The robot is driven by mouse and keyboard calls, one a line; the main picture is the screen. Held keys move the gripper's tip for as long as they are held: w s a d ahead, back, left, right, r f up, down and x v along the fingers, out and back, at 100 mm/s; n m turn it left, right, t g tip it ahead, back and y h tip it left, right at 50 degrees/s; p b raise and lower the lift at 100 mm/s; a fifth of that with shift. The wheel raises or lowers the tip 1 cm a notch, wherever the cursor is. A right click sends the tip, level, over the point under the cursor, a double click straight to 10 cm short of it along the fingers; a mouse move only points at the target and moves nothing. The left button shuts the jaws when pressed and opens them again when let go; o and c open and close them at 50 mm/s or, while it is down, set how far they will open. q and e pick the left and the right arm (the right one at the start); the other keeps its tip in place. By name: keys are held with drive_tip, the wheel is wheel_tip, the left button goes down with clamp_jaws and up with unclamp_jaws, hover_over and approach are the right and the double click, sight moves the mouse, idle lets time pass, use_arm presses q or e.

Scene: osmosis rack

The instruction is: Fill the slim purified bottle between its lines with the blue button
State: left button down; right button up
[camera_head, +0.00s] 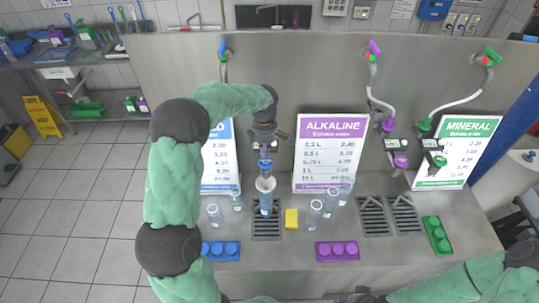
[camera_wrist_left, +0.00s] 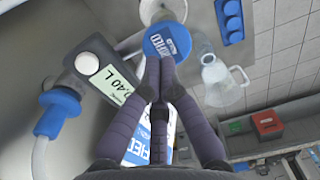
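My left gripper (camera_head: 265,140) points down above a blue round piece (camera_head: 265,164), which I take for the blue button. In the left wrist view the fingertips (camera_wrist_left: 160,72) are together and overlap the edge of this lettered blue disc (camera_wrist_left: 168,40); I cannot tell whether they press it. Below it, a clear slim bottle (camera_head: 266,206) stands upright on the left drain grate, under a white ring-like part (camera_head: 265,184). Its lines and water level are too small to read. A dark tip at the bottom edge seems to be my right gripper (camera_head: 360,297), mostly cut off.
A grey meter (camera_wrist_left: 105,75) beside the blue disc seems to read 0.40 L. Clear containers (camera_head: 214,214) stand left of the grate; others (camera_head: 315,212) stand right.

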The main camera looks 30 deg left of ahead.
sight(269, 160)
use_arm(q)
drive_tip(key=r, duration=0.2)
drive_tip(key=d+r+b, duration=0.1)
drive_tip(key=r, duration=0.1)
drive_tip(key=shift+w+d+r, duration=0.1)
drive_tip(key=shift+w+r, duration=0.1)
wheel_tip(269, 160, up, 6)
drive_tip(key=a, duration=0.1)
drive_tip(key=shift+a+r+b, duration=0.15)
drive_tip(key=shift+r+b, duration=0.05)
drive_tip(key=shift+b, duration=0.25)
use_arm(e)
drive_tip(key=shift+d+f, duration=0.15)
drive_tip(key=shift+f, duration=0.45)
drive_tip(key=shift+w+d, duration=0.1)
